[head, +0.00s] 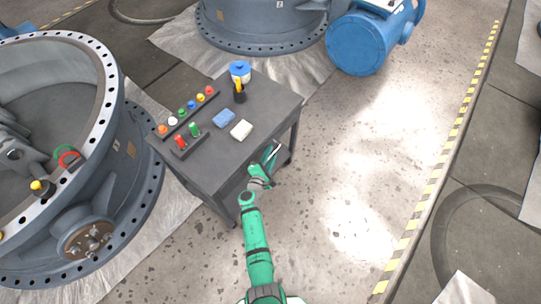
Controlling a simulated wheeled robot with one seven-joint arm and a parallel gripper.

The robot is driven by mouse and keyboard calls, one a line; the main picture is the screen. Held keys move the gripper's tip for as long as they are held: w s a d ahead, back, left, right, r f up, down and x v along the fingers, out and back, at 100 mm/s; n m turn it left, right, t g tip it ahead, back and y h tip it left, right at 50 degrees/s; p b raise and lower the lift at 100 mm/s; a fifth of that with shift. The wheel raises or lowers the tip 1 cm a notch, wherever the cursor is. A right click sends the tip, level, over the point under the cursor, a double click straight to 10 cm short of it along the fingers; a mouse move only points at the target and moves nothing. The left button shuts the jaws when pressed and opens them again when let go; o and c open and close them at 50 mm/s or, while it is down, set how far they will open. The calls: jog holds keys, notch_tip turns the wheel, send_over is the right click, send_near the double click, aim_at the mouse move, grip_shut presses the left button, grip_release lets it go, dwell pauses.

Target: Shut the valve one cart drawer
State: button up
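The dark grey cart (268,101) stands left of the middle, beside the large valve ring on the left. My green arm reaches up to the cart's near right side. My gripper (268,179) is at that side, below the top's edge; its fingers are too small to tell open from shut. Just above it, a small pale and teal shape (270,153) shows at the cart's side, perhaps in or on the drawer. The drawer's front and how far it is out cannot be made out, as my arm partly covers that side.
On the cart top are a rack of coloured knobs (188,112), a blue block (224,118), a pale block (241,130) and a blue-lidded jar (240,69). A large valve ring (110,90) stands close left. A blue cylinder (355,44) lies behind.

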jog(key=shift+r, duration=0.1)
dwell(0.4)
jog(key=v, duration=1)
jog(key=shift+s, duration=0.3)
jog(key=shift+a+r, duration=0.1)
jog(key=shift+a, duration=0.05)
